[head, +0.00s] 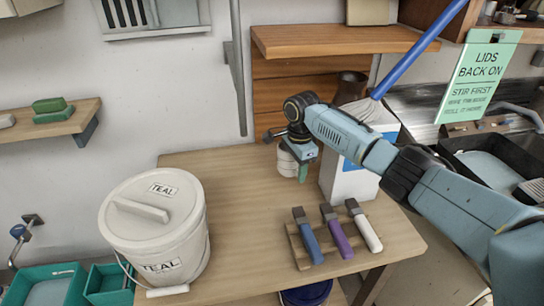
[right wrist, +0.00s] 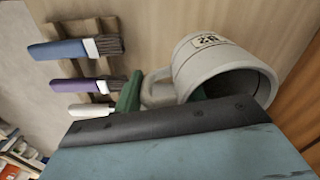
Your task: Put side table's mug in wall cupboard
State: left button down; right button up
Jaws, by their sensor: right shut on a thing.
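The white mug (head: 286,162) is at the back of the wooden side table (head: 240,245), left of a white box. In the right wrist view, the mug (right wrist: 205,62) shows its dark-lettered label, open mouth and handle. My right gripper (head: 300,165) is shut on the mug at its handle side. In the right wrist view, the green fingers of the gripper (right wrist: 163,95) lie around the handle and partly at the mouth. I cannot tell whether the mug touches the tabletop. My left gripper is not in view. I cannot make out the wall cupboard for certain.
A lidded TEAL bucket (head: 155,235) stands at the table's left. A rack holds several brushes (head: 335,232) at the front. The white box (head: 350,175) is close right of the mug. A wooden shelf (head: 335,40) overhangs the table's back. The table's middle is clear.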

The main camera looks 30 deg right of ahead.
jog(key=shift+r, duration=0.45)
jog(key=s+a+r+n+b, duration=0.1)
jog(key=s+a+n+b, duration=0.5)
jog(key=s+a+n, duration=0.7)
jog(key=a+n, duration=0.1)
jog(key=n, duration=0.4)
jog(key=shift+s+r, duration=0.35)
jog(key=shift+r, duration=0.05)
jog(key=shift+d, duration=0.1)
